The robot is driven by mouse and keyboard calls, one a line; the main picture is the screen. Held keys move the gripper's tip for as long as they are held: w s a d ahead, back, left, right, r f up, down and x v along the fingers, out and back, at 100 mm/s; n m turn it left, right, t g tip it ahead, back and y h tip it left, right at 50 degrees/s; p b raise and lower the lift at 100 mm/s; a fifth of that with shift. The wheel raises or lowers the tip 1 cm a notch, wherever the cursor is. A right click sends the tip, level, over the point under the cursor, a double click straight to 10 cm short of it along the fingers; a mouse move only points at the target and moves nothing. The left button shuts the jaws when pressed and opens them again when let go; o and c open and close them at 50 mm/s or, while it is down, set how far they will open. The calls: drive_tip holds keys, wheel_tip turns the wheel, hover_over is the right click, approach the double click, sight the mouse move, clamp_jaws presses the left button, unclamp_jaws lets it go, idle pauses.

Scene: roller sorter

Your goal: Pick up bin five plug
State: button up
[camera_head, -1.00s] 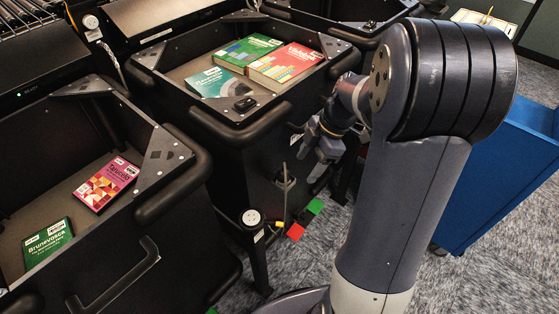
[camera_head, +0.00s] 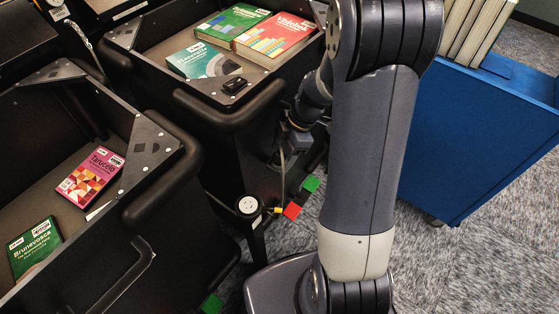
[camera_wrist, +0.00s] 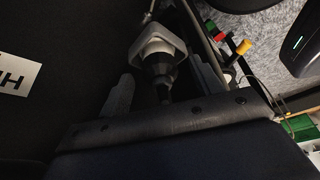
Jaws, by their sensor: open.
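The grey plug (camera_wrist: 158,52) shows in the wrist view against the dark bin side, with a darker narrow part toward my gripper (camera_wrist: 162,82). One grey finger is left of it and the other side of the jaws is right of it, in shadow. My gripper is open, and contact with the plug cannot be told. In the head view my gripper (camera_head: 290,150) is low beside the middle bin (camera_head: 213,118), partly behind my arm. A thin pale cable (camera_head: 283,178) hangs there; the plug itself is not clear in that view.
The left bin (camera_head: 160,150) holds two books. Red (camera_head: 292,210) and green (camera_head: 311,183) tags are near the cable. A blue cart (camera_head: 470,150) stands right of my arm; carpet is open between.

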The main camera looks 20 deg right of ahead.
drive_tip(key=shift+a+f, duration=0.2)
drive_tip(key=shift+f, duration=0.2)
drive_tip(key=c, duration=1.2)
drive_tip(key=shift+o, duration=0.2)
drive_tip(key=shift+r, duration=0.1)
drive_tip(key=shift+r, duration=0.5)
drive_tip(key=shift+s+d+r, duration=0.2)
drive_tip(key=shift+r, duration=0.4)
drive_tip(key=shift+s+d+r, duration=0.15)
drive_tip(key=shift+s+r, duration=0.05)
drive_tip(key=shift+r, duration=0.4)
drive_tip(key=s+d, duration=1)
drive_tip(key=s, duration=0.3)
drive_tip(key=shift+s, duration=0.4)
